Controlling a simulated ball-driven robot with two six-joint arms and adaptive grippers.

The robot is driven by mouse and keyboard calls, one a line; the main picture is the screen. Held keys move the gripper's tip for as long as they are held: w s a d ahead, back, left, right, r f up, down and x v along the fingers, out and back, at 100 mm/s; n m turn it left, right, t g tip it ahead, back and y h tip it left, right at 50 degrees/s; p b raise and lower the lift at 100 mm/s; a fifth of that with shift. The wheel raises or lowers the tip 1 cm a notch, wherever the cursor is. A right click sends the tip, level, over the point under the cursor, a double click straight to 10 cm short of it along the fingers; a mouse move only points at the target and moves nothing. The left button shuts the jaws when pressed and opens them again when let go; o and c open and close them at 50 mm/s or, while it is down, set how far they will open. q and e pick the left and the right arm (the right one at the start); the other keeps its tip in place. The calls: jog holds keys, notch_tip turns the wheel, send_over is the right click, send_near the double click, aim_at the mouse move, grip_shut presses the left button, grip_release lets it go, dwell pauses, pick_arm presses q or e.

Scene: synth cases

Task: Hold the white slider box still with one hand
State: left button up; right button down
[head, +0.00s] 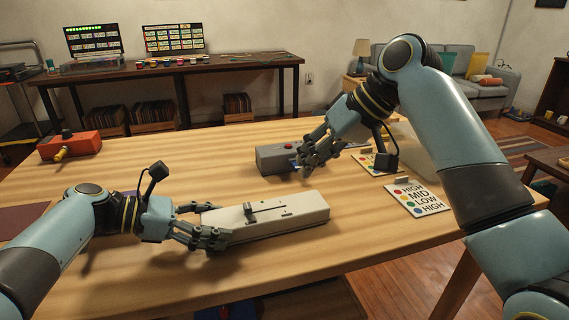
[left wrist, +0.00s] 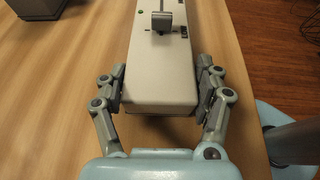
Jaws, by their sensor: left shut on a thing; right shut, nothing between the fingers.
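The white slider box (head: 300,212) lies flat on the wooden table in front of me. Its slider knob (head: 250,210) stands up from a slot in the top face. My left gripper (head: 208,224) is shut on the near-left end of the box. In the left wrist view the box (left wrist: 160,85) sits between both fingers of the left gripper (left wrist: 161,95), which press on its two long sides. The knob also shows there (left wrist: 160,22). My right gripper (head: 306,160) is shut and empty, at the grey box with the red button (head: 275,157), partly covering it.
Two cards with coloured dots, the nearer (head: 418,199) reading HIGH, MID, LOW, HIGH, stand at the table's right. A red box with a yellow handle (head: 70,146) is at the far left. The wooden table (head: 160,165) is clear between the red box and the grey box.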

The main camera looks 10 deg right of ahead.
pick_arm(q)
jog(key=o, duration=1.5)
jog(key=shift+c, duration=0.2)
jog(key=v, duration=1.2)
jog(key=shift+f, duration=0.1)
notch_tip(320, 180, up, 10)
jog(key=p, duration=1)
jog(key=shift+p, duration=0.35)
